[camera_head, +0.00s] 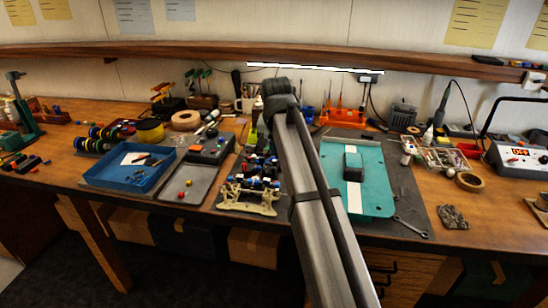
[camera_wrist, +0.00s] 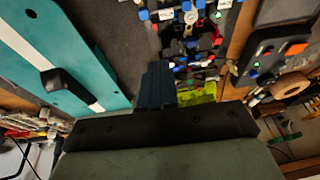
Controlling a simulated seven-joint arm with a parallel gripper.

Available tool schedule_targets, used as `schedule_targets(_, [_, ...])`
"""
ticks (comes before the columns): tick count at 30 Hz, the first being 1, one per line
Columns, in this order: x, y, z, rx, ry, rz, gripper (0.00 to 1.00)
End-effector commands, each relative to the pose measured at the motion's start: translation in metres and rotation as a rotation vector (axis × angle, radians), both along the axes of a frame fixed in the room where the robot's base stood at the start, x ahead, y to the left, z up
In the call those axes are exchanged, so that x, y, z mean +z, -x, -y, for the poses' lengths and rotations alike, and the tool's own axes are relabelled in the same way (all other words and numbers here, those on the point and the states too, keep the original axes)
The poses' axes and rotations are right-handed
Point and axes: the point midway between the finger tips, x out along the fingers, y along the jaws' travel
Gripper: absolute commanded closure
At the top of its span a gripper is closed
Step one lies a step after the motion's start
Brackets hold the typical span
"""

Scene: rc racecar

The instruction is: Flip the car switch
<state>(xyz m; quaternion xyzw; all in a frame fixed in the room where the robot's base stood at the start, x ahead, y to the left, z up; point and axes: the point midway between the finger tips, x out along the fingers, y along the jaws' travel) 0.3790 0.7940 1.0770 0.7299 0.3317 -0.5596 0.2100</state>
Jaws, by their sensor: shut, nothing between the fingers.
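The car chassis (camera_head: 262,172) lies on a dark mat left of my arm in the head view, with blue, red and black parts and a cream front bumper (camera_head: 247,199). In the wrist view the chassis (camera_wrist: 190,42) is at the top centre, partly cut off. I cannot make out the switch among its small parts. My gripper (camera_wrist: 158,70) is shut and empty, its dark fingers pointing up the picture near the chassis. I cannot tell whether they touch it. In the head view my arm hides the gripper.
A teal car shell (camera_head: 377,187) with a white stripe lies right of my arm; it also shows in the wrist view (camera_wrist: 95,75). A blue tray (camera_head: 128,178) and grey box (camera_head: 208,150) stand left. A yellow-green object (camera_wrist: 197,94) is right of the fingers. A wrench (camera_head: 412,228) lies right.

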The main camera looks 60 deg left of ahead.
Motion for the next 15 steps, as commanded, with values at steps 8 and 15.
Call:
schedule_targets(8, [-0.045, -0.007, -0.011, 0.0, 0.001, -0.001, 1.0])
schedule_targets(15, [-0.084, -0.014, -0.022, 0.0, 0.001, -0.001, 1.0])
